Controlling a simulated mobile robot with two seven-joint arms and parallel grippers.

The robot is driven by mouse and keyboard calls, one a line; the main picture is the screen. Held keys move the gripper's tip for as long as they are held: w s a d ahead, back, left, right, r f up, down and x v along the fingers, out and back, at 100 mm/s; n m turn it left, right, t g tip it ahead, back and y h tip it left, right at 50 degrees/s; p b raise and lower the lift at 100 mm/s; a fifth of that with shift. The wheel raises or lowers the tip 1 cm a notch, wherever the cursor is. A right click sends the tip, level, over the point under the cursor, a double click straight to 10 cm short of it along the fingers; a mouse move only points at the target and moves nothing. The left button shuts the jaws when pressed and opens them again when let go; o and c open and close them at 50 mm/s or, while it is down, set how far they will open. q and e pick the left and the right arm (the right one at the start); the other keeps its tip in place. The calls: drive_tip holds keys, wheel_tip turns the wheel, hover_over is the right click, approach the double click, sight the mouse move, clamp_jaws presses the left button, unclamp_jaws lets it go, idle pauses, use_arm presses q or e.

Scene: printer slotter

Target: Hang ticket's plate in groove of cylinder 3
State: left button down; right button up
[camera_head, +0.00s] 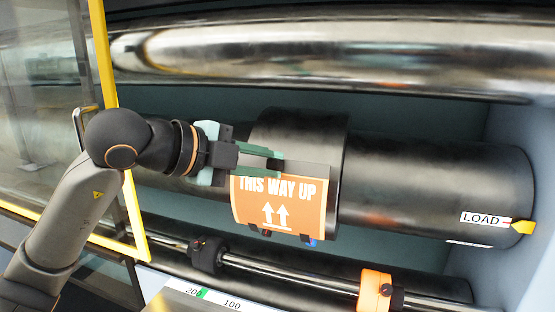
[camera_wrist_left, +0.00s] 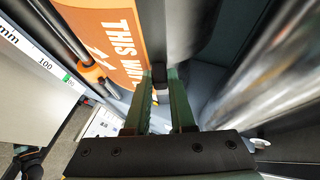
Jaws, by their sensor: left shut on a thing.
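The orange plate (camera_head: 278,205) reads "THIS WAY UP" with two white arrows and has a grey strip along its top. It lies upright against the front of a wide black sleeve (camera_head: 300,130) on the dark cylinder (camera_head: 420,185). My left gripper (camera_head: 278,160) comes in from the left, with its green fingers shut at the plate's upper edge. In the left wrist view the fingertips (camera_wrist_left: 160,88) meet at a small dark piece beside the orange plate (camera_wrist_left: 108,35). The fingers hide part of that edge. I cannot make out a groove or a cylinder number. My right gripper is not in view.
A shiny metal roller (camera_head: 330,52) runs above. Below is a thin rod with an orange collar (camera_head: 375,291) and a black collar (camera_head: 208,255), above a scale (camera_head: 215,300). A yellow-framed glass door (camera_head: 125,150) stands at left. A "LOAD" label (camera_head: 481,219) marks the cylinder's right end.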

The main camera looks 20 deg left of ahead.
use_arm(q)
drive_tip(key=shift+s+r, duration=0.1)
drive_tip(key=shift+s, duration=0.1)
drive_tip(key=shift+w, duration=0.1)
drive_tip(key=shift+w+f, duration=0.35)
drive_tip(key=shift+w, duration=0.3)
drive_tip(key=shift+w+f+b, duration=0.2)
drive_tip(key=shift+w+f, duration=0.05)
drive_tip(key=shift+w, duration=0.35)
drive_tip(key=shift+w+f+b, duration=0.15)
drive_tip(key=shift+w+f, duration=0.1)
drive_tip(key=shift+w, duration=0.3)
drive_tip(key=shift+w+f, duration=0.15)
drive_tip(key=shift+w, duration=0.1)
drive_tip(key=shift+w+d+f, duration=0.1)
drive_tip(key=shift+w+f, duration=0.15)
drive_tip(key=shift+w, duration=0.35)
drive_tip(key=shift+w+f, duration=0.25)
drive_tip(key=shift+w, duration=0.35)
drive_tip(key=c, duration=0.7)
unclamp_jaws()
drive_tip(key=shift+f, duration=0.15)
